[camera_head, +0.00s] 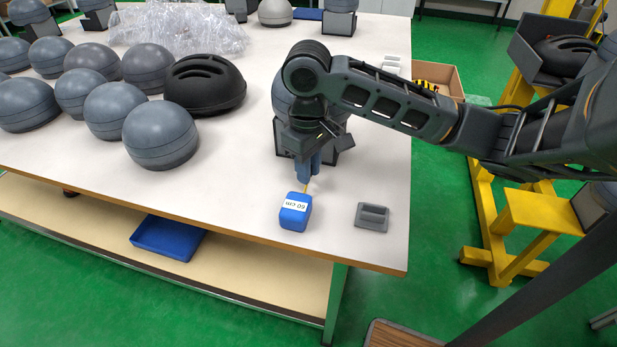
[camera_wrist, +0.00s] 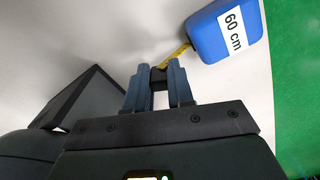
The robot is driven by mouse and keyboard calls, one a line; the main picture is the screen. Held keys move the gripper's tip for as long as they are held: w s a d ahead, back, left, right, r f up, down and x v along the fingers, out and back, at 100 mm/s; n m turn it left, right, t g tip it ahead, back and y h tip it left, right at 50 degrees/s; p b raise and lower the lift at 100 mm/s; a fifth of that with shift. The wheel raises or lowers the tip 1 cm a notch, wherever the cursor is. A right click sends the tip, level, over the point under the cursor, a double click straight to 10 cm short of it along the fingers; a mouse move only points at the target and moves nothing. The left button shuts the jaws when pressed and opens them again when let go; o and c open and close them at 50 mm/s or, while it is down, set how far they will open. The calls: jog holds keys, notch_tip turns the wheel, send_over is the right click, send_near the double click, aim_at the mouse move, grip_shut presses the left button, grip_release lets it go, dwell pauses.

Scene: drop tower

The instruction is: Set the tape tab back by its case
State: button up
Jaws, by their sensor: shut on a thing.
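The blue tape case (camera_head: 295,212), labelled "60 cm", lies on the white table near its front edge; it also shows in the wrist view (camera_wrist: 223,28). A short length of yellow tape (camera_wrist: 176,54) runs out of the case to a small dark tab (camera_wrist: 159,77). My gripper (camera_wrist: 159,84) is shut on this tab, with a blue finger on each side of it. In the head view my gripper (camera_head: 308,172) points down just behind the case, and its fingers hide the tab. The tab is close to the case but apart from it.
A grey block (camera_head: 372,217) lies right of the case, near the table corner. A dark stand with a grey ball (camera_head: 284,98) is behind my gripper. Several grey balls (camera_head: 160,135) and a black helmet (camera_head: 205,84) fill the left. The table (camera_head: 230,205) left of the case is clear.

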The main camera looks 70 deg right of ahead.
jog(key=shift+f, duration=1.7)
grip_shut()
jog(key=shift+f, duration=0.15)
jog(key=o, duration=0.7)
grip_release()
